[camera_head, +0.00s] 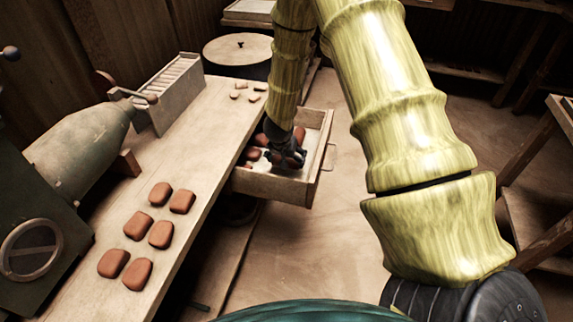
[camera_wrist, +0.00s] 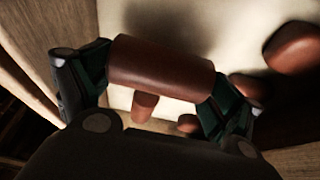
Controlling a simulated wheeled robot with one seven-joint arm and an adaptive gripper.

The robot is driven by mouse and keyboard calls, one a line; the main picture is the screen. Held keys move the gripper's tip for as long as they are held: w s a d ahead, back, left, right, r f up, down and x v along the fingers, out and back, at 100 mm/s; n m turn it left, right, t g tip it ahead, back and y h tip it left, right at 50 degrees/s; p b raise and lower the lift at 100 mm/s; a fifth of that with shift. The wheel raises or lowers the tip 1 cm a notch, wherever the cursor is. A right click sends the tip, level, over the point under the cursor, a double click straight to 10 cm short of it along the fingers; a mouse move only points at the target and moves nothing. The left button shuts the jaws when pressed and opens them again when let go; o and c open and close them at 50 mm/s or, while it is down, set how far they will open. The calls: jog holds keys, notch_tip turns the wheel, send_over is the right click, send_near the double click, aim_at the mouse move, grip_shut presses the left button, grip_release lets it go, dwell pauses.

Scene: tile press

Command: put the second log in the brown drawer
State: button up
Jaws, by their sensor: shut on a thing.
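My gripper (camera_head: 285,152) is inside the open wooden drawer (camera_head: 268,188), over its pale floor. In the wrist view it is shut on a reddish-brown log (camera_wrist: 160,68), held lengthwise between the two fingers. In the head view the log is mostly hidden by the gripper. Other reddish-brown pieces (camera_head: 252,153) lie in the drawer around it, and one shows at the right in the wrist view (camera_wrist: 292,47). I cannot tell whether the held log touches the drawer floor.
Several rounded clay pieces (camera_head: 160,234) lie on the long bench (camera_head: 193,170) at left. Small pale bits (camera_head: 240,86) lie at its far end. A slotted box (camera_head: 170,95) and a green machine (camera_head: 85,145) stand on the left. The floor right of the drawer is clear.

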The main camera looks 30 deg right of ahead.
jog(key=shift+f, duration=1.45)
jog(key=shift+f, duration=0.1)
jog(key=o, duration=1.1)
jog(key=shift+c, duration=0.2)
jog(key=p+v, duration=0.1)
jog(key=v, duration=1.1)
jog(key=shift+d, duration=0.15)
